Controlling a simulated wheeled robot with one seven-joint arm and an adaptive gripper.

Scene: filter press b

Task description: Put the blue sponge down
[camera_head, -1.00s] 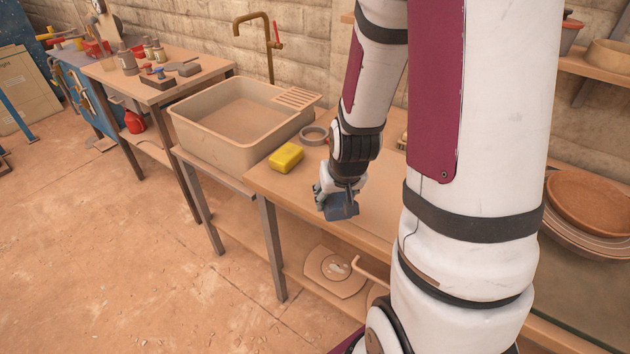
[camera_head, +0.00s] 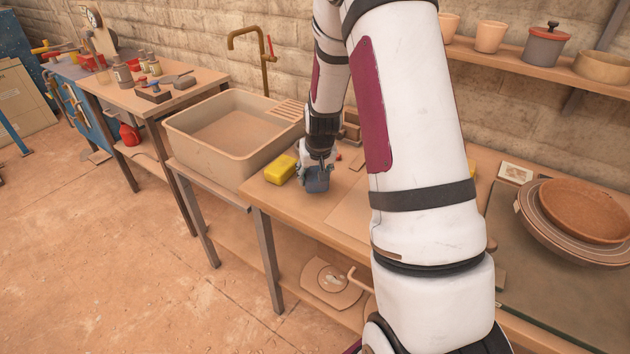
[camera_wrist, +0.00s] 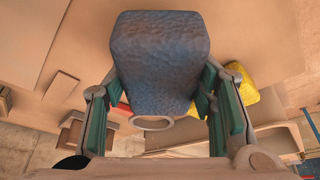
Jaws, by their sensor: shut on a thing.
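The blue sponge (camera_head: 317,181) is held in my gripper (camera_head: 314,168), over the front part of the wooden table (camera_head: 281,204) just right of the yellow sponge. In the wrist view the blue sponge (camera_wrist: 160,62) fills the space between the two green-padded fingers (camera_wrist: 155,115), which are shut on it from both sides. Whether its underside touches the tabletop cannot be told.
A yellow sponge (camera_head: 280,170) lies close on the left. The sink basin (camera_head: 205,140) stands further left with its tap (camera_head: 262,60). Bare tabletop and a flat board (camera_head: 350,212) lie to the right. Stacked plates (camera_head: 575,215) are at the far right.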

